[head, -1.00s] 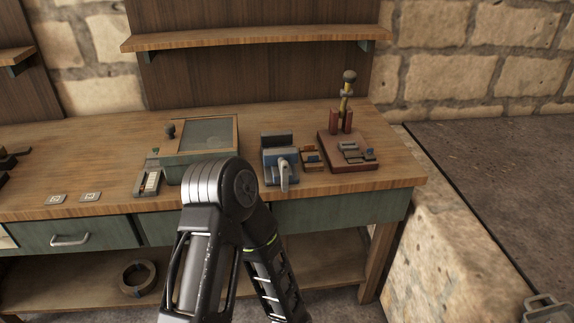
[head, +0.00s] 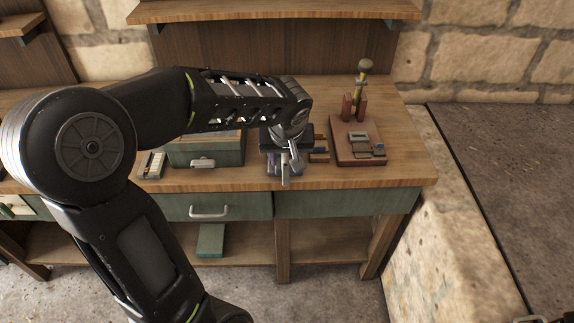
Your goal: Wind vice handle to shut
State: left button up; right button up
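The vice (head: 271,171) stands at the front of the bench, right of the green box. Its blue-grey body is largely hidden under my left arm's end. The grey vice handle (head: 285,178) hangs at its front, pointing down over the bench's front edge. My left gripper (head: 293,152) is over the front of the vice, at the upper part of the handle. Its fingers are small and dark here, so I cannot tell whether they are open, shut or touching the handle.
The green box (head: 208,151) stands left of the vice, and a small keyed device (head: 152,164) is left of that. A reddish-brown base (head: 345,151) with posts and small parts stands at right. The bench top (head: 402,172) is clear at its right end.

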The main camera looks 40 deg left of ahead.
aim_at(286, 165)
pick_arm(q)
jog(key=shift+p+x, duration=0.5)
jog(key=shift+x, duration=3.5)
grip_shut()
